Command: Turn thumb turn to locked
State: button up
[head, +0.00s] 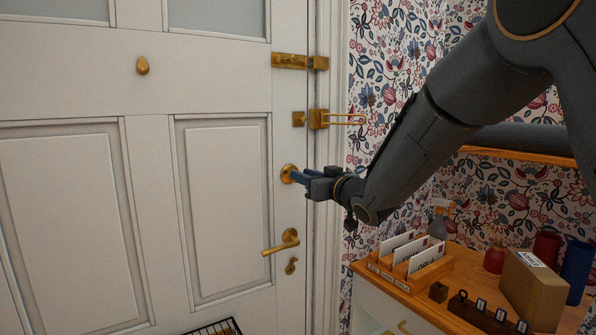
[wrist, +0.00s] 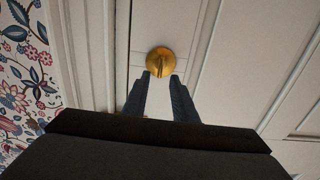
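The thumb turn is a round brass plate with a raised grip, on the white door (head: 147,80) near its right edge. In the head view its plate (head: 287,172) shows just beyond my fingertips, and its grip is mostly hidden by them. In the wrist view the thumb turn (wrist: 160,60) is clear, with its grip standing nearly upright in the picture. My gripper (head: 296,175) points at it. In the wrist view the two blue-grey fingers (wrist: 161,76) are apart, their tips either side of the grip's lower end. I cannot tell whether they touch it.
A brass bolt (head: 290,61) and a latch with a long loop (head: 322,119) are above. A lever handle (head: 282,243) and keyhole plate (head: 291,266) are below. A wooden-topped cabinet (head: 408,300) at right holds a letter rack (head: 428,268) and a cardboard box (head: 533,290).

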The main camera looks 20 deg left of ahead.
jog(key=shift+p+x, duration=0.4)
jog(key=shift+x, duration=1.25)
grip_shut()
jog(key=shift+w, duration=0.1)
jog(key=shift+w+d+f+m+p, duration=0.15)
jog(key=shift+m+p, duration=0.7)
jog(key=shift+m, duration=2.15)
jog(key=shift+w+d+f+m+p, duration=0.15)
jog(key=shift+m+p, duration=0.75)
jog(key=shift+m, duration=2.1)
jog(key=shift+w+d+f+m+p, duration=0.15)
jog(key=shift+m+p, duration=0.7)
jog(key=shift+m, duration=2.15)
jog(key=shift+a, duration=0.1)
